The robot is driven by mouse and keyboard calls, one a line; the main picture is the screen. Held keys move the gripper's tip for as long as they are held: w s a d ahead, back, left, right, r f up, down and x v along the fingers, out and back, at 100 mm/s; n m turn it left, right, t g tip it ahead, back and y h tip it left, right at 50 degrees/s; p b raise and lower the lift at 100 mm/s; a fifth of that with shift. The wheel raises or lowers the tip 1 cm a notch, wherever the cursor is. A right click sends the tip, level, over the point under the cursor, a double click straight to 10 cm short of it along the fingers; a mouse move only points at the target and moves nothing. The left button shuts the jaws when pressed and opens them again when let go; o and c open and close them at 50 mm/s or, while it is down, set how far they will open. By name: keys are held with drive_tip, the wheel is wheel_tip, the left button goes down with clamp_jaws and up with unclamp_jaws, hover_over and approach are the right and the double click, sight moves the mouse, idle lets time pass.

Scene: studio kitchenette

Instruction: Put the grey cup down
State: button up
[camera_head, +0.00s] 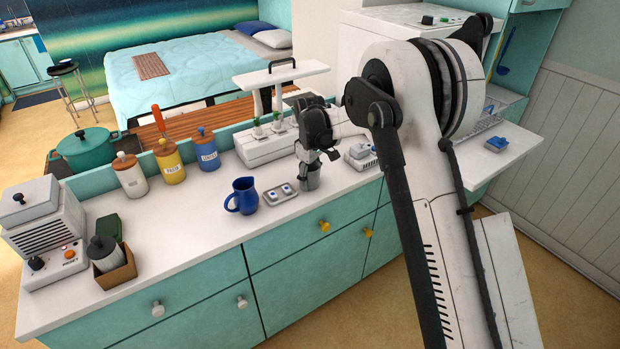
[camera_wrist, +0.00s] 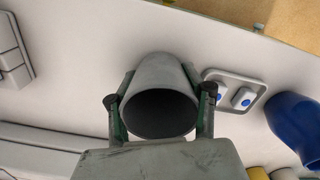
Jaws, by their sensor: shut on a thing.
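The grey cup (camera_wrist: 158,75) shows large in the wrist view, with its dark open mouth toward the camera. My gripper (camera_wrist: 160,108) is shut on it, with one finger on each side of its wall. In the head view the grey cup (camera_head: 310,181) is partly hidden under my gripper (camera_head: 311,160), close above or on the white counter (camera_head: 190,225) near its front edge. I cannot tell whether its base touches the counter.
A switch plate (camera_head: 280,193) and a blue pitcher (camera_head: 242,196) stand just left of the cup. A grey-blue device (camera_head: 361,157) is to its right. A white planter stand (camera_head: 262,148) is behind.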

drive_tip(key=shift+f, duration=0.2)
drive_tip(key=o, duration=1.3)
drive_tip(key=shift+r, duration=0.1)
